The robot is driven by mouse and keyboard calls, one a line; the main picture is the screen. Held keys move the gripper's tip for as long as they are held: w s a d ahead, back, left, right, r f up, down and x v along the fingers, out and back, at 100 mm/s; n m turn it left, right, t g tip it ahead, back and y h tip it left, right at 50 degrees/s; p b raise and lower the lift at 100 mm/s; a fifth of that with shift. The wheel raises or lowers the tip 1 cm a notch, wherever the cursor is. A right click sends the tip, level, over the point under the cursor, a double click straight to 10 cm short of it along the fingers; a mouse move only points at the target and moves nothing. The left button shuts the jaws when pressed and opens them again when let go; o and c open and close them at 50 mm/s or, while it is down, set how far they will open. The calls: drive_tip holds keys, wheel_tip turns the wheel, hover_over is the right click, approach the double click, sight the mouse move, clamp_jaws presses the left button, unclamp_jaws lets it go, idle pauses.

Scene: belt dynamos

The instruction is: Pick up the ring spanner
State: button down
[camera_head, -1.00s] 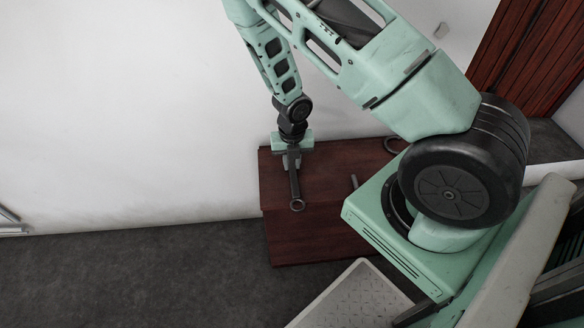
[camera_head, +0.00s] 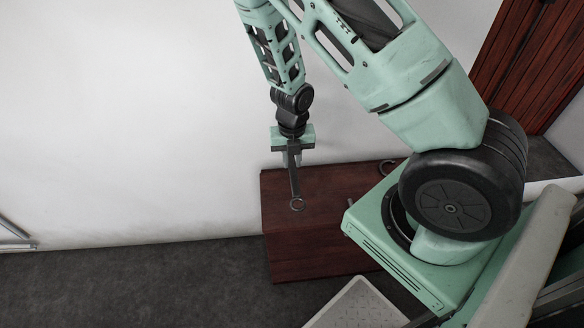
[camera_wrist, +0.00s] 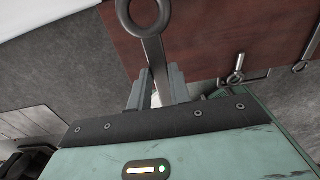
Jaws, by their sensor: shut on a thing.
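The ring spanner (camera_head: 296,188) is a grey metal tool with a ring at its lower end. My gripper (camera_head: 293,155) is shut on its shaft, and the spanner hangs with the ring pointing down in the head view. In the wrist view the spanner (camera_wrist: 153,40) stands out from between the two fingers of my gripper (camera_wrist: 158,92), its ring at the top edge. The spanner's other end is hidden by the gripper. It appears to be held above the dark red wooden chest (camera_head: 318,245).
The wrist view shows metal tools (camera_wrist: 237,76) on the wood. A pale tray (camera_head: 358,305) is on the floor in front. A white wall stands behind, and grey floor lies open to the left.

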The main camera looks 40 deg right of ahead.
sight(292, 165)
wheel_tip(292, 165, up, 16)
drive_tip(key=p, duration=0.6)
idle(0.4)
